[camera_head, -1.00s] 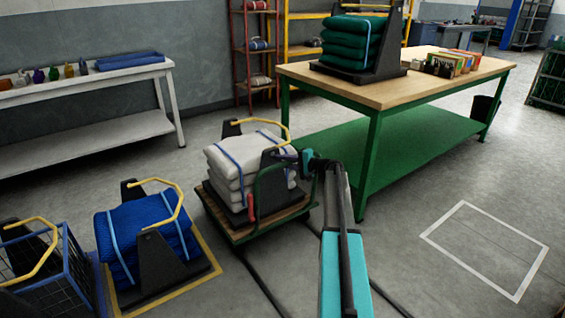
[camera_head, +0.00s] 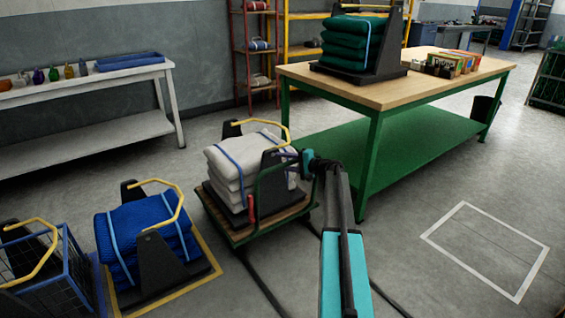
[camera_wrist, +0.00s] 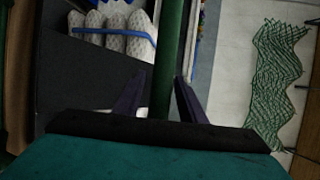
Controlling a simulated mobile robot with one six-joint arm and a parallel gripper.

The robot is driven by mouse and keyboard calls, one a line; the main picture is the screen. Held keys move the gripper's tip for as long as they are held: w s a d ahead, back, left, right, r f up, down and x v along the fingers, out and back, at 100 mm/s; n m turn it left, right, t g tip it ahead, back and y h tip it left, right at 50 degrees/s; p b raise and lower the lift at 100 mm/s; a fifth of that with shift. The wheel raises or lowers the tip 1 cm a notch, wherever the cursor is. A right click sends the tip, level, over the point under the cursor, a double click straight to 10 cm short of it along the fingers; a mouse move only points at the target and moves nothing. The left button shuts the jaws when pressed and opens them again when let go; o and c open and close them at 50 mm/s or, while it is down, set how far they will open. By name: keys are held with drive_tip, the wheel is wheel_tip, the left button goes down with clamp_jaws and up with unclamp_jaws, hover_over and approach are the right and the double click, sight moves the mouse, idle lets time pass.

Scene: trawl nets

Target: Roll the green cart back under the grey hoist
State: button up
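The green cart (camera_head: 222,231) stands left of the workbench with a wooden deck, a green tube handle (camera_head: 256,199) and a red grip. It bears a dark cradle of tied light-grey bundles (camera_head: 228,164) with a yellow handle. My gripper (camera_head: 290,157) is at the top of the cart's handle. In the wrist view, the green bar (camera_wrist: 170,50) runs between my two dark fingers (camera_wrist: 161,88). The fingers stand on either side of it with narrow gaps, and I see no firm contact. I cannot make out a grey hoist.
A blue bundle cradle (camera_head: 132,226) stands on a yellow-outlined floor patch, beside a blue wire basket (camera_head: 62,282). The green-legged workbench (camera_head: 376,92) is close behind my arm. A white floor rectangle (camera_head: 430,236) at right is empty. Dark lines run along the floor near the cart.

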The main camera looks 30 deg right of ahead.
drive_tip(key=p+v, duration=0.2)
drive_tip(key=v, duration=1.1)
drive_tip(key=shift+s, duration=0.25)
drive_tip(key=shift+r, duration=0.1)
drive_tip(key=s+a+f+n+g+p, duration=0.1)
drive_tip(key=s+a+f+g+p, duration=0.15)
drive_tip(key=a+f, duration=0.6)
drive_tip(key=s+a+f+n+g+y+p, duration=0.1)
drive_tip(key=a+f+n+g+p, duration=0.15)
drive_tip(key=a, duration=1.05)
drive_tip(key=s+a+f+n+g+p, duration=0.1)
drive_tip(key=s+a+f+g+p, duration=0.15)
drive_tip(key=a+f, duration=0.6)
drive_tip(key=s+a+f+n+g+p, duration=0.1)
drive_tip(key=s+a+f+g+p, duration=0.15)
drive_tip(key=s+a, duration=0.35)
drive_tip(key=s+a+f+n+g+p, duration=0.1)
drive_tip(key=s+a+g, duration=0.25)
drive_tip(key=a, duration=0.45)
drive_tip(key=s+a+n+g+h+p, duration=0.2)
drive_tip(key=s+a, duration=0.1)
drive_tip(key=s, duration=0.7)
drive_tip(key=s+a+n+g+h+p, duration=0.2)
drive_tip(key=s+n+h+p, duration=0.1)
drive_tip(key=s, duration=0.7)
drive_tip(key=s+a+n+g+h+p, duration=0.2)
drive_tip(key=s+a+p, duration=0.1)
drive_tip(key=s, duration=0.8)
drive_tip(key=shift+a+n+h, duration=0.3)
drive_tip(key=shift+a+n, duration=0.05)
